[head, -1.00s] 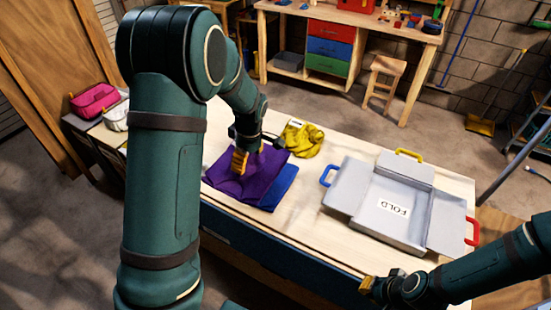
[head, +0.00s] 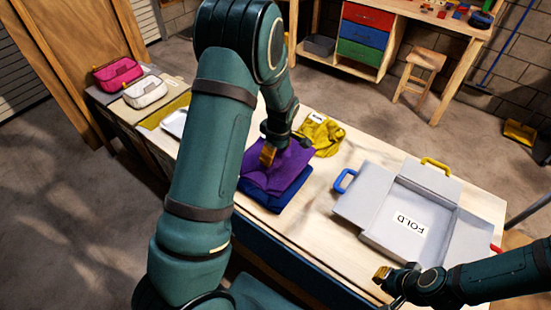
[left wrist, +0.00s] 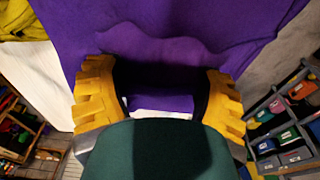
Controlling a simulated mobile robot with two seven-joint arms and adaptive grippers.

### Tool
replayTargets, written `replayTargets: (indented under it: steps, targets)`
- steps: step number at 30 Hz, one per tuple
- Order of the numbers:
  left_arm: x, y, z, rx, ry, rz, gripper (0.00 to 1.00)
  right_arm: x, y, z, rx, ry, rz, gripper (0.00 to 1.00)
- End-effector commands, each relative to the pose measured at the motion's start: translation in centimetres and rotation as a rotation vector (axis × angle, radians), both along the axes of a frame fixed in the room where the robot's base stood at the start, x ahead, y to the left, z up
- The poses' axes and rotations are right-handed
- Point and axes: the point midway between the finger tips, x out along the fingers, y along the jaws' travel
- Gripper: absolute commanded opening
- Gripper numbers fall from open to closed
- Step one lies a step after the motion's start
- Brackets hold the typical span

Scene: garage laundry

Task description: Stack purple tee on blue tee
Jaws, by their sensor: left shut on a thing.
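The purple tee (head: 290,172) lies over the blue tee (head: 262,198) on the wooden table. Blue cloth shows along the near edge and the right side of the purple one; the rest is covered. My left gripper (head: 268,155) is shut on the purple tee near its left part. In the left wrist view, purple cloth (left wrist: 160,25) spreads beyond the two yellow fingers (left wrist: 158,100), with a fold between them. Whether the held part touches the blue tee is hidden. My right gripper (head: 382,275) is over the table's front edge, away from the tees; its opening is unclear.
A yellow cloth (head: 322,135) lies just behind the tees. A grey folding board (head: 425,205) marked FOLD takes up the right of the table. Pink (head: 118,72) and white (head: 145,92) pouches and a white tray (head: 174,123) are at the left. Bare wood (head: 310,215) lies between tees and board.

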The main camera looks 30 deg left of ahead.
Motion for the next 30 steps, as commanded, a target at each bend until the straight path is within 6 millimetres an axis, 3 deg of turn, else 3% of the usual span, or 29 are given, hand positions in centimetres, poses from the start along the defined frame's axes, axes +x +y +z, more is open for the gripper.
replayTargets:
  steps: [7, 30]
  targets:
    - [0.0, 0.1, -3.0, 0.0, 0.001, 0.0, 0.3, 0.0, 0.0, 0.0, 0.0, 0.0, 0.0, 0.0]
    - [0.0, 0.0, -4.3, 0.0, 0.0, 0.0, 0.3, 0.0, 0.0, -1.1, -0.002, 0.0, -0.002, 0.0]
